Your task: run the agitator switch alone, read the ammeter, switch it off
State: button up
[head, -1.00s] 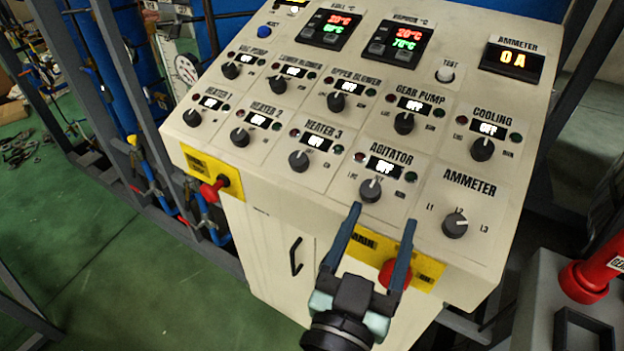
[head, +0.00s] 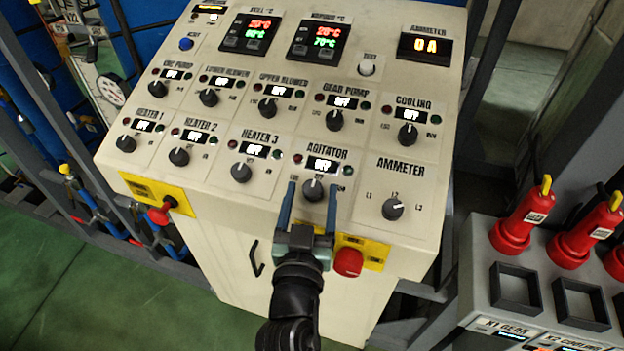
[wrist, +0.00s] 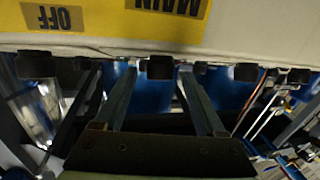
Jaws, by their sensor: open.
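The agitator switch (head: 312,189) is a dark round knob with a white pointer on the sloping cream control panel, below a small display that reads OFF (head: 323,165). The ammeter display (head: 431,46) at the top right reads 0 A. The ammeter selector knob (head: 392,208) sits right of the agitator switch, marked L1, L2, L3. My gripper (head: 311,207) is open, and in the head view its fingers appear on either side of the agitator knob. Contact cannot be told.
A red main knob (head: 348,262) on a yellow plate is just right of my gripper. Another red handle (head: 158,214) is at the panel's left. Other switch knobs, such as Heater 3 (head: 241,172), are close by. Red plugs (head: 520,222) stand on a grey box at the right.

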jog(key=shift+w+d, duration=0.15)
jog(key=shift+w, duration=0.8)
grip_shut()
